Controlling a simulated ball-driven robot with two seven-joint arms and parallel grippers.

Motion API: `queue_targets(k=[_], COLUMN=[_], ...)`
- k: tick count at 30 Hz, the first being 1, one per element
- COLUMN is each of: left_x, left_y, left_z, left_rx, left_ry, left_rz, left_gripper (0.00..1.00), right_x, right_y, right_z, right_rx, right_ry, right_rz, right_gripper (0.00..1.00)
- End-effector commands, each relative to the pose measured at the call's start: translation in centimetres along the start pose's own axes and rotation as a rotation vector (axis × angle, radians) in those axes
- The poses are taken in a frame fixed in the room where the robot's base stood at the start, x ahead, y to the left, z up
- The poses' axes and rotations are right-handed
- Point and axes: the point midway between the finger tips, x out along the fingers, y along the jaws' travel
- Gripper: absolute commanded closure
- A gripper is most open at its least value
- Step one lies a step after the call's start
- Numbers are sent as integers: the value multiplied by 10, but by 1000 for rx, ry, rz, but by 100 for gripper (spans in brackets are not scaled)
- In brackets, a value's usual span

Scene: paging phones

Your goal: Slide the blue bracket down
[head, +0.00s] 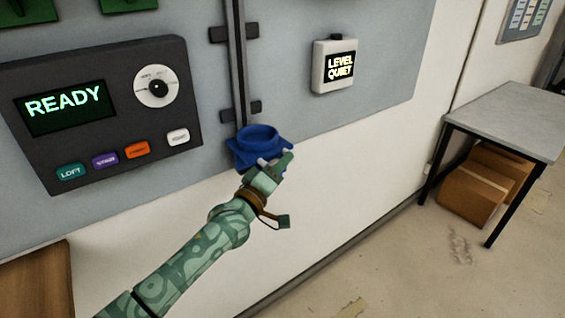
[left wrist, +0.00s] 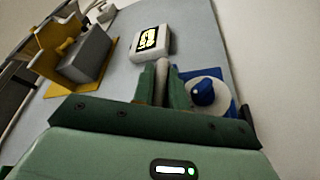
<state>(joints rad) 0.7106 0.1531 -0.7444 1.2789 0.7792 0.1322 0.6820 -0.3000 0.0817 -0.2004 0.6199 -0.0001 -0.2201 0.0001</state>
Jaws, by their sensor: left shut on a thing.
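The blue bracket (head: 258,138) is a ring-shaped holder at the lower end of a dark vertical rail (head: 238,70) on the wall panel. My left gripper (head: 268,170) is at the front of the bracket, shut on it. In the left wrist view a pale rod stands between the fingers (left wrist: 163,85), and the blue bracket (left wrist: 238,80) shows just right of them. The gripper hides part of the bracket's front. My right gripper is in neither view.
Left of the rail is a dark console (head: 100,105) reading READY, with a dial and coloured buttons. Right of it is a white box (head: 334,66) reading LEVEL QUIET. A grey table (head: 510,115) with cardboard boxes (head: 480,185) beneath stands at the right. A yellow holder (left wrist: 52,50) shows in the wrist view.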

Motion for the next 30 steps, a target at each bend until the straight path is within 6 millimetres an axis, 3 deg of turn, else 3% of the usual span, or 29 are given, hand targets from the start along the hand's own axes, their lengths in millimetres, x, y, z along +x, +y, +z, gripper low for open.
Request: queue_targets(k=[7,8,9,19,23,30], left_x=[-3,-3,-3,-8,-29,-94], left_y=[-6,-6,-7,-5,-4,-3], left_z=[4,5,5,3,2,2], left_rx=[-5,-5,-5,-3,-4,-3], left_ry=[-7,-7,-7,-5,-5,-7], left_rz=[-12,-13,-13,-11,-12,-12], left_gripper=[100,83,77,77,77,77], right_x=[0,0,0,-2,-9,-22], right_y=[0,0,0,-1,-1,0], right_z=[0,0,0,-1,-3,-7], right_rx=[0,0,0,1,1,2], right_ry=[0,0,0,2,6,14], right_rz=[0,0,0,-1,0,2], right_gripper=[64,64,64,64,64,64])
